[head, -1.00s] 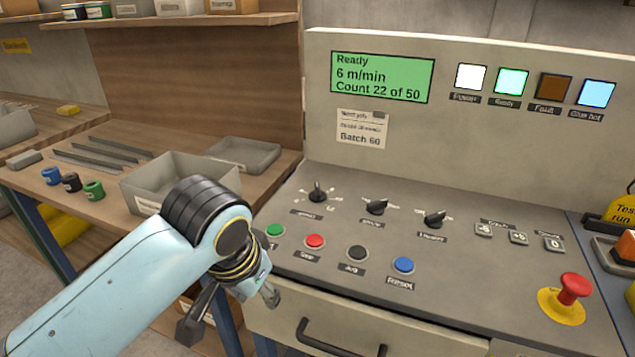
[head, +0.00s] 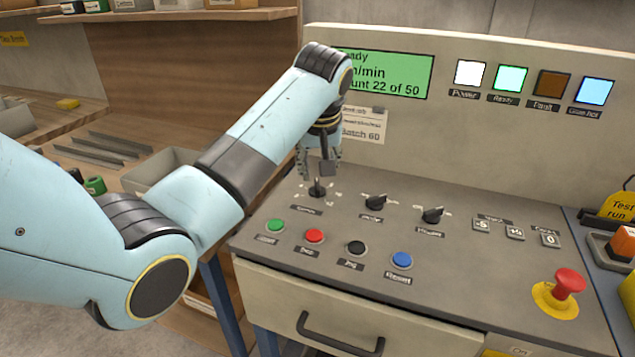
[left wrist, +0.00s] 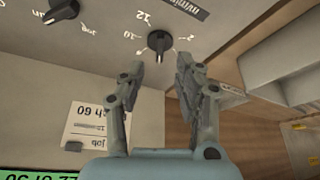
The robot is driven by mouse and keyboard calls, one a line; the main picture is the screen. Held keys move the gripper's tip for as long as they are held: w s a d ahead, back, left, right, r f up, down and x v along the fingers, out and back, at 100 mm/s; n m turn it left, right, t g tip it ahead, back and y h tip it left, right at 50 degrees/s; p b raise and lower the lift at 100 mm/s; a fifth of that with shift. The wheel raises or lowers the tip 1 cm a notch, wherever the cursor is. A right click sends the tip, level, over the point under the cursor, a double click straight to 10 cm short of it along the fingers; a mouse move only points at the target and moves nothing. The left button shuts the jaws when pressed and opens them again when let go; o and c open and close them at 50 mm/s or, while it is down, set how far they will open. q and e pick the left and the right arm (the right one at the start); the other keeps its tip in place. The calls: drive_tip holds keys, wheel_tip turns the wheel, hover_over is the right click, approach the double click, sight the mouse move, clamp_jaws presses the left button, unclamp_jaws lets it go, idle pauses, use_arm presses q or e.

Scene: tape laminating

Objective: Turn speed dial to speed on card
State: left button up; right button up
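The black speed dial (head: 317,188) is the leftmost of three knobs on the grey console. In the left wrist view the dial (left wrist: 159,41) sits just beyond the fingertips, with numbers such as 12 and 10 around it. My left gripper (head: 320,170) points down just above the dial; its fingers (left wrist: 160,75) are open with nothing between them. The job card (head: 363,126) on the panel is partly behind my arm; "Batch 60" is readable. The green display (head: 390,74) is partly covered by my left arm. My right gripper is not in view.
Two more knobs (head: 376,202) (head: 433,215) stand right of the dial. Coloured buttons, including a red one (head: 314,236), line the front. A red emergency stop (head: 568,283) is at the right. A grey bin (head: 160,168) stands left, behind my arm.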

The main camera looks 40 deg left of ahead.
sight(318, 186)
use_arm(q)
drive_tip(key=x, duration=0.6)
drive_tip(key=shift+w+a+f, duration=0.1)
drive_tip(key=shift+w+f, duration=0.05)
drive_tip(key=shift+f, duration=0.05)
clamp_jaws()
